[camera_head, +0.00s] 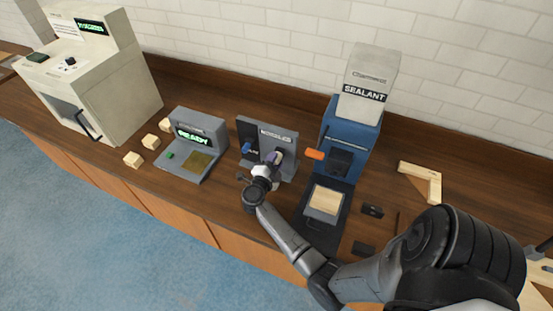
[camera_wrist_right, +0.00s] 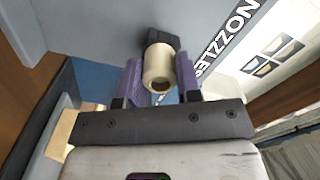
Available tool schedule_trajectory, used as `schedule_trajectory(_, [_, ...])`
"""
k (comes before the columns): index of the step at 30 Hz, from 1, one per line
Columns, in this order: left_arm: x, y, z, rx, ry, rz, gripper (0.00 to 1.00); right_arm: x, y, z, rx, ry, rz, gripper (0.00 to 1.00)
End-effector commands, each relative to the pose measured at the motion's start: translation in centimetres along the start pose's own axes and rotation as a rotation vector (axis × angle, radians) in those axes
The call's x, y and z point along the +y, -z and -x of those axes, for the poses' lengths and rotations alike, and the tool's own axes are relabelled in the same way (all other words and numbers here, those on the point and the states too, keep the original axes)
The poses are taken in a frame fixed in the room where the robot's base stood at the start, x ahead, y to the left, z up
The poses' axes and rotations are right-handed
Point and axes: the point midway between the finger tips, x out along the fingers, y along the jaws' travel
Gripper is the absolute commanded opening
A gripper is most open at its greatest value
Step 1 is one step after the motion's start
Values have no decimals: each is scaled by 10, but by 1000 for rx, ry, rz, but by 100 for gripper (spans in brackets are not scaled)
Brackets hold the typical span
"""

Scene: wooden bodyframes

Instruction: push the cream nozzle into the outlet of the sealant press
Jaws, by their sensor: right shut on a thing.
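The cream nozzle (camera_wrist_right: 158,68) sits between the purple fingers of my right gripper (camera_wrist_right: 160,80) in the right wrist view; the gripper is shut on it. Its far end meets a dark block on the grey nozzle rack (camera_wrist_right: 95,40), and I cannot tell whether it is still seated there. In the head view my right gripper (camera_head: 272,160) is at the right part of the rack (camera_head: 286,138). The blue and grey sealant press (camera_head: 345,150) stands to the right of the rack, with an orange handle (camera_head: 314,154). Its outlet is not clearly visible. My left gripper is not in view.
A blue nozzle (camera_head: 246,147) is on the rack's left side. A grey device with a green display (camera_head: 195,135) and several wooden blocks (camera_head: 133,159) are to the left. A light wooden board (camera_head: 326,200) lies before the press. A wooden corner piece (camera_head: 422,182) lies on the right.

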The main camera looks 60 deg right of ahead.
Motion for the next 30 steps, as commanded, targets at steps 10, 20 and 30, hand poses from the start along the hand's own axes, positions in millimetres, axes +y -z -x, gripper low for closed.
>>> schedule_trajectory(10, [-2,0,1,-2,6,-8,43,0,0,1,0,0,0,3])
schedule_trajectory(20, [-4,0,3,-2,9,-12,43,0,0,5,0,0,0,3])
schedule_trajectory(30, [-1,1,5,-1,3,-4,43,0,0,10,0,-1,0,3])
